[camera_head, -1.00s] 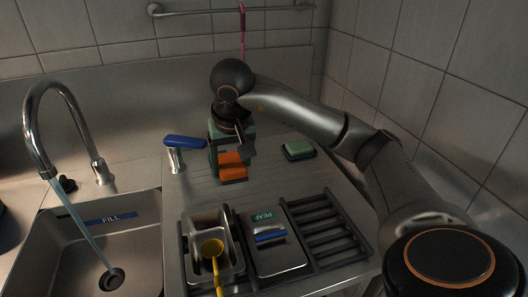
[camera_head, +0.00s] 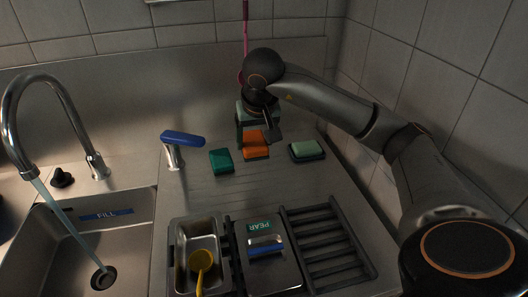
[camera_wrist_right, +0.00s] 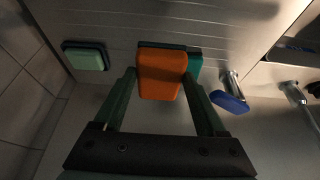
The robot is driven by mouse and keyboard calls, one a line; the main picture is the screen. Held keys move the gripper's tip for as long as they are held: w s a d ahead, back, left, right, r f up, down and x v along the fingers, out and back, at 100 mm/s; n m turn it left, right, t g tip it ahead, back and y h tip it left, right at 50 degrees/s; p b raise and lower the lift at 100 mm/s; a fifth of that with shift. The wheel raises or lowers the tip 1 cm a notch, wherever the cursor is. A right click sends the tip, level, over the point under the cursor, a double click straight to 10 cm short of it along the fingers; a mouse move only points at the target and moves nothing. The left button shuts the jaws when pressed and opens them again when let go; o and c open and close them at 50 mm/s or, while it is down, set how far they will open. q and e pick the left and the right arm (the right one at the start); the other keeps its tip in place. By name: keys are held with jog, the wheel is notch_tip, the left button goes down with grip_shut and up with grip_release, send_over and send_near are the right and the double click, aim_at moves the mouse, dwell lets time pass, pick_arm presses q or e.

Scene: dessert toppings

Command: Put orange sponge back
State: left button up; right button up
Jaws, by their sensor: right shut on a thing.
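The orange sponge (camera_head: 255,144) is at the back of the steel drainboard, between a teal sponge (camera_head: 221,160) and a pale green sponge (camera_head: 307,149). My right gripper (camera_head: 255,132) reaches down over it and is shut on it. In the right wrist view the orange sponge (camera_wrist_right: 162,74) sits between the two green fingers (camera_wrist_right: 159,84). A dark edge shows under it in the head view; I cannot tell whether it rests on that. The teal sponge (camera_wrist_right: 195,66) is partly hidden behind it in the wrist view. My left gripper is not in view.
A blue-handled tap (camera_head: 181,138) stands left of the sponges. In front are a steel container (camera_head: 178,262) with a yellow ladle (camera_head: 201,261), a lidded PEAR container (camera_head: 262,282) and a black rack (camera_head: 325,246). The sink with running water is left. The drainboard's middle is clear.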

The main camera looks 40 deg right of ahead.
aim_at(261, 130)
jog(key=w+d+f, duration=0.2)
jog(key=d, duration=0.1)
jog(key=w+d+f, duration=0.1)
jog(key=w+d, duration=0.1)
jog(key=shift+d+p, duration=0.15)
jog(key=shift+p, duration=0.15)
jog(key=d+f, duration=0.1)
jog(key=w+d+f, duration=0.1)
jog(key=f, duration=0.1)
jog(key=w+d+f, duration=0.1)
jog(key=shift+w+f, duration=0.2)
jog(key=shift+f, duration=0.4)
jog(key=shift+w+d+f, duration=0.1)
jog(key=shift+d+f, duration=0.05)
jog(key=shift+f, duration=0.75)
jog(key=shift+w+d+f, duration=0.1)
jog(key=shift+f, duration=0.75)
jog(key=shift+f, duration=0.15)
jog(key=o, duration=1.1)
jog(key=shift+o, duration=0.2)
